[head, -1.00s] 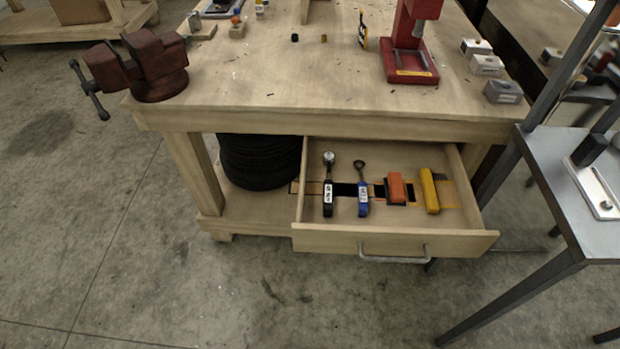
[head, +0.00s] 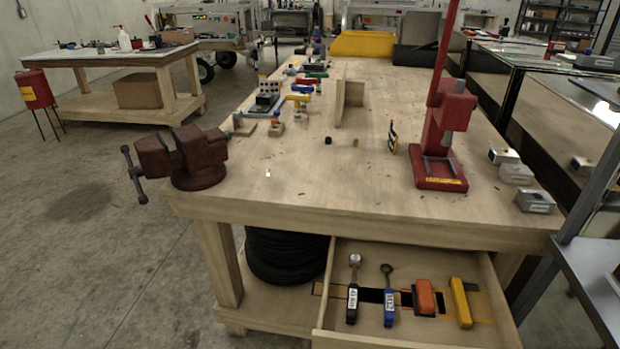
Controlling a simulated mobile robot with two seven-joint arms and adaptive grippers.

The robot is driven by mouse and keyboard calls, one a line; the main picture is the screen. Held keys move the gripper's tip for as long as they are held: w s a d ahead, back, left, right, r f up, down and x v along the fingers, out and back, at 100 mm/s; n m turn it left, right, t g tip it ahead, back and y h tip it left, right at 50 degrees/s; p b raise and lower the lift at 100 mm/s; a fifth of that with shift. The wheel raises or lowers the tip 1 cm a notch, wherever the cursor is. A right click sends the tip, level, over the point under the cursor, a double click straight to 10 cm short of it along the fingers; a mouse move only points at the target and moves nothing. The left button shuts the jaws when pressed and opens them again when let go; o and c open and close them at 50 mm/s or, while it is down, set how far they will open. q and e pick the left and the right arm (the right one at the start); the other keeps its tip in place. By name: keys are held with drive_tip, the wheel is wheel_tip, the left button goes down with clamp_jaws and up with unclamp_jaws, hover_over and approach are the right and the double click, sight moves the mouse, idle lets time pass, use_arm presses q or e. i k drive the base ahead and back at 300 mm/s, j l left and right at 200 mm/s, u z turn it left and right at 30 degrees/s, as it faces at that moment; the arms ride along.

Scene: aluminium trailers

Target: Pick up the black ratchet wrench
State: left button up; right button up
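The black ratchet wrench (head: 353,290) lies in the open drawer (head: 345,255) of the wooden workbench, at the left of the row of tools. It has a round metal head pointing to the back and a black handle with a white label. A blue-handled wrench (head: 389,298) lies just to its right. Further right are an orange tool (head: 424,296) and a yellow tool (head: 461,303). Neither of my grippers shows in the head view.
A red vise (head: 185,160) is at the bench's left corner and a red press (head: 447,130) at its right. Grey blocks (head: 535,201) sit near the right edge. Black tires (head: 285,255) are stacked under the bench. A grey metal table (head: 595,275) stands close on the right. Floor at left is clear.

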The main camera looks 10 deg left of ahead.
sight(355, 260)
drive_tip(key=i+j, duration=0.3)
drive_tip(key=j, duration=0.15)
drive_tip(key=i+j, duration=0.3)
drive_tip(key=j, duration=0.15)
drive_tip(key=i+j, duration=0.25)
drive_tip(key=j, duration=0.2)
drive_tip(key=i+j, duration=0.3)
drive_tip(key=j, duration=0.15)
drive_tip(key=i+j, duration=0.3)
drive_tip(key=j, duration=0.15)
drive_tip(key=k+l+z, duration=0.1)
drive_tip(key=z, duration=0.4)
drive_tip(key=l+z, duration=0.3)
drive_tip(key=z, duration=0.15)
drive_tip(key=k+l+z, duration=0.1)
drive_tip(key=l+z, duration=0.15)
drive_tip(key=z, duration=0.25)
drive_tip(key=k+j+u, duration=0.2)
drive_tip(key=k, duration=0.35)
drive_tip(key=i, duration=0.4)
